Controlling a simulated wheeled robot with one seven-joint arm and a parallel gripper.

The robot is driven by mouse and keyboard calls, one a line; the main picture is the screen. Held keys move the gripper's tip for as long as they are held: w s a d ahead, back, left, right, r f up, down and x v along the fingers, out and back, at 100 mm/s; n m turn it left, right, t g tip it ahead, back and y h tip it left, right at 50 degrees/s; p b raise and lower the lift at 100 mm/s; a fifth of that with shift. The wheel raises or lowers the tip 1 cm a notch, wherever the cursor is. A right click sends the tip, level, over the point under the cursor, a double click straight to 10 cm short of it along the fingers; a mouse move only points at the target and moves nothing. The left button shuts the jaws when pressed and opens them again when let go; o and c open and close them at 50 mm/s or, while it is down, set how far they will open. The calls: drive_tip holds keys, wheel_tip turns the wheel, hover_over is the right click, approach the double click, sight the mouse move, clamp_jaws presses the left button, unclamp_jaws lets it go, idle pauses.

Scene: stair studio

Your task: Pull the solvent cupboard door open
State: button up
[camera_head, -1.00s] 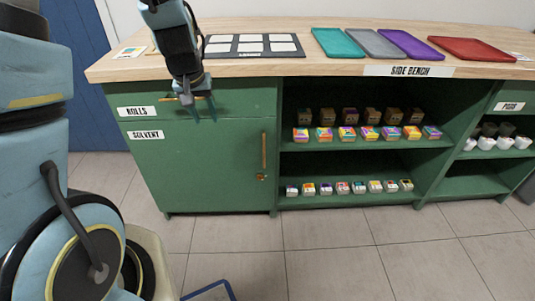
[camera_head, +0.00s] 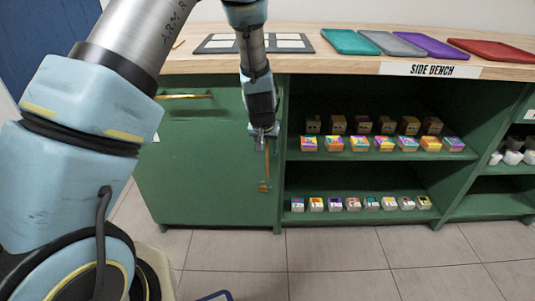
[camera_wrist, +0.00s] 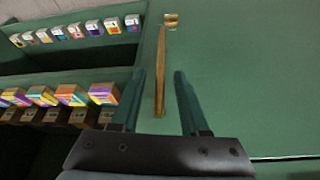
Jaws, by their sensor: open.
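The solvent cupboard door (camera_head: 205,180) is a green panel at the left of the bench, and it looks closed. Its handle (camera_head: 267,168) is an upright wooden or brass-toned bar near the door's right edge, with a small brass fitting (camera_head: 264,187) at its lower end. My gripper (camera_head: 265,140) is at the upper part of the handle and hides its top. In the wrist view my gripper (camera_wrist: 159,100) is open, with the handle bar (camera_wrist: 161,70) running between its two dark green fingers. I cannot tell whether a finger touches the bar.
A drawer with a brass handle (camera_head: 187,96) sits above the door. Open shelves (camera_head: 375,170) with rows of small boxes adjoin on the right. The bench top (camera_head: 300,64) holds a dark board and coloured trays. Tiled floor (camera_head: 330,255) in front is clear.

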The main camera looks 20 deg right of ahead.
drive_tip(key=shift+x, duration=1.1)
clamp_jaws()
idle(0.7)
